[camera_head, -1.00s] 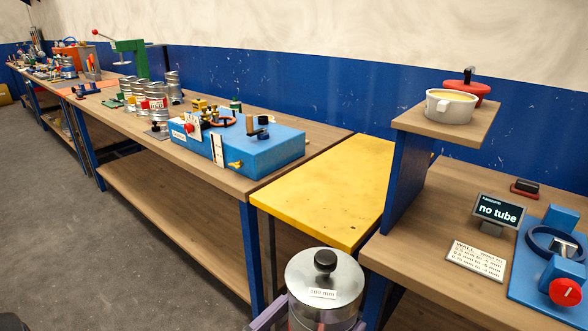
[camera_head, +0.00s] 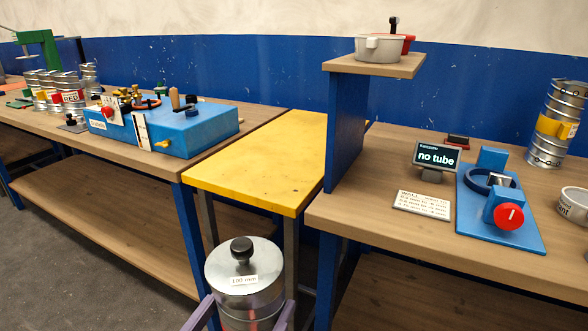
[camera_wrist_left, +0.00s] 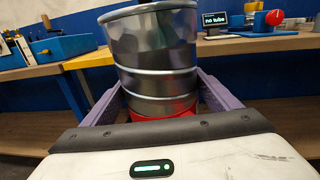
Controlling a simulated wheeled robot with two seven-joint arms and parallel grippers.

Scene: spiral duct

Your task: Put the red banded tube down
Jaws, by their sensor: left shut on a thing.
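The red banded tube (camera_head: 255,322) is a ribbed silver cylinder at the bottom of the head view. On top is a silver disc (camera_head: 232,262) with a black knob and a "100 mm" label. My left gripper (camera_head: 243,318) has its purple fingers on both sides of the tube and is shut on it. In the left wrist view the tube (camera_wrist_left: 155,60) stands nearly upright between the fingers, its red band (camera_wrist_left: 165,131) low near the palm. It is held in front of the benches, clear of their tops. My right gripper is not in view.
A bare yellow table (camera_head: 265,160) stands between two wooden benches. The right bench (camera_head: 330,207) bears a "no tube" display (camera_head: 436,157), a blue fixture (camera_head: 500,215) with a red knob, and a yellow-banded tube (camera_head: 557,125). The left bench holds a blue box (camera_head: 190,132) and several tubes.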

